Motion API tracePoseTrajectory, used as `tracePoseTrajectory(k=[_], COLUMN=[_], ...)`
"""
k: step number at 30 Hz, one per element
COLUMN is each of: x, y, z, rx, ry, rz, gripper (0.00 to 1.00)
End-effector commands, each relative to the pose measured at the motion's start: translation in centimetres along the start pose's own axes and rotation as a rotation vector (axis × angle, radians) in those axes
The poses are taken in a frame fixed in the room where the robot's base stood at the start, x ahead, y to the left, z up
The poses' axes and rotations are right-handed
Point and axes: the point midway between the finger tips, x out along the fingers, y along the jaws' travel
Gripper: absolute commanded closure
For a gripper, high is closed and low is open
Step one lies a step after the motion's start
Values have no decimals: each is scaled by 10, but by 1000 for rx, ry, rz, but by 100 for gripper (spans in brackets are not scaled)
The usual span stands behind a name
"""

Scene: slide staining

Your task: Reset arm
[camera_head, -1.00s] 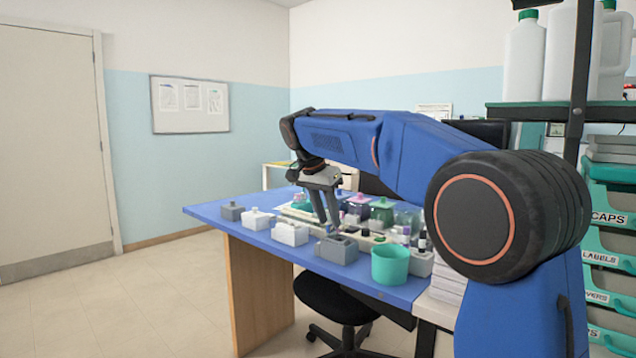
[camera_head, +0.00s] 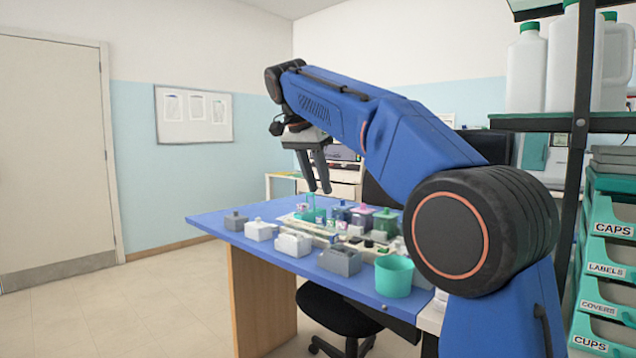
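My gripper (camera_head: 316,172) hangs from the end of my blue arm, fingers pointing down. It is raised above the blue table (camera_head: 215,218), clear of the items on it. The two fingers stand a little apart with nothing visible between them, so it looks open and empty. Below it are several small staining jars, among them one with a green lid (camera_head: 385,214), and a white rack (camera_head: 312,229). My forearm and elbow cover the right part of the table.
Grey and white blocks (camera_head: 259,230) line the table's front edge, with a grey holder (camera_head: 340,261) and a teal cup (camera_head: 393,276). A black chair (camera_head: 335,300) stands under the table. A shelf (camera_head: 540,121) with white bottles and teal bins (camera_head: 612,217) is at right.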

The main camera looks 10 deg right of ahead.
Motion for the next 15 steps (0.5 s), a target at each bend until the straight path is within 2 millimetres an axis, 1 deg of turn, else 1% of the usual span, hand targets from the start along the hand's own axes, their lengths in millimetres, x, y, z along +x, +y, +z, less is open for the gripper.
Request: tracePoseTrajectory(k=[11, 13, 15], x=[0, 1, 4], y=[2, 7, 17], z=[0, 0, 0], rx=[-2, -14, -38], ry=[0, -1, -6], rz=[-1, -6, -11], gripper=[71, 71, 71])
